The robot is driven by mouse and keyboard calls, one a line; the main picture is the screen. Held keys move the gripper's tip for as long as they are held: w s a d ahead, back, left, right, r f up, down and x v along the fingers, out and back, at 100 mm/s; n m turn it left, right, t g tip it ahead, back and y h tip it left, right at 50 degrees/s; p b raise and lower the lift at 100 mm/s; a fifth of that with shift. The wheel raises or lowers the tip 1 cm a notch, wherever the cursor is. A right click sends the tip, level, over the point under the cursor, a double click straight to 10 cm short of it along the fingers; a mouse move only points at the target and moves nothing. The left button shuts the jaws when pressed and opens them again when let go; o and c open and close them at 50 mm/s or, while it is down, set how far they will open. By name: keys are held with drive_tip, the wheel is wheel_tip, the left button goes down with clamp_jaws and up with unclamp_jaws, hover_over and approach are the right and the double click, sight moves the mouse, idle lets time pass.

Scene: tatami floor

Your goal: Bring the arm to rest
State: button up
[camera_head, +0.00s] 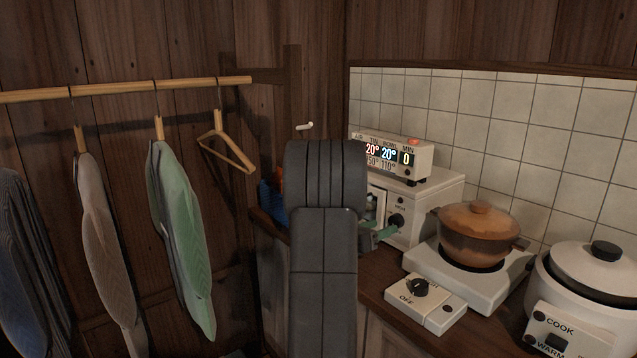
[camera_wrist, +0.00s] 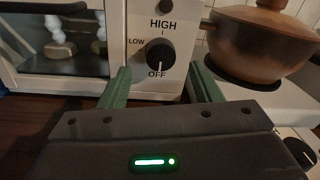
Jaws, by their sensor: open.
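My gripper (camera_wrist: 161,82) is open, with its two green fingers apart and nothing between them. The fingers point at the front of a white oven (camera_wrist: 115,20), one on each side below its black HIGH/LOW/OFF knob (camera_wrist: 160,54). I cannot tell whether a fingertip touches the oven. In the head view my dark arm (camera_head: 325,230) reaches forward over the counter and hides most of my gripper and the oven's left part. A green finger shows just right of the arm, close to the oven's knob (camera_head: 397,220).
A brown lidded pot (camera_head: 478,235) sits on a white burner (camera_head: 465,277) right of the oven. A rice cooker (camera_head: 590,280) stands at the right edge. A display box (camera_head: 400,157) sits on the oven. Clothes (camera_head: 180,240) hang from a rail (camera_head: 130,88) at left.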

sight(393, 222)
drive_tip(key=v, duration=0.9)
drive_tip(key=x, duration=1.3)
drive_tip(key=shift+d, duration=0.15)
drive_tip(key=shift+m+b, duration=0.75)
drive_tip(key=shift+m, duration=0.35)
drive_tip(key=m+b, duration=0.1)
drive_tip(key=m, duration=0.1)
drive_tip(key=shift+m+y, duration=0.3)
drive_tip(key=m, duration=0.4)
drive_tip(key=shift+b, duration=0.35)
drive_tip(key=m, duration=0.4)
drive_tip(key=shift+r, duration=0.15)
drive_tip(key=shift+s+m+t+y+p, duration=0.1)
drive_tip(key=shift+m+t+y+p, duration=0.25)
drive_tip(key=shift+m+p, duration=1.25)
drive_tip(key=shift+m+b, duration=0.55)
drive_tip(key=shift+m, duration=0.15)
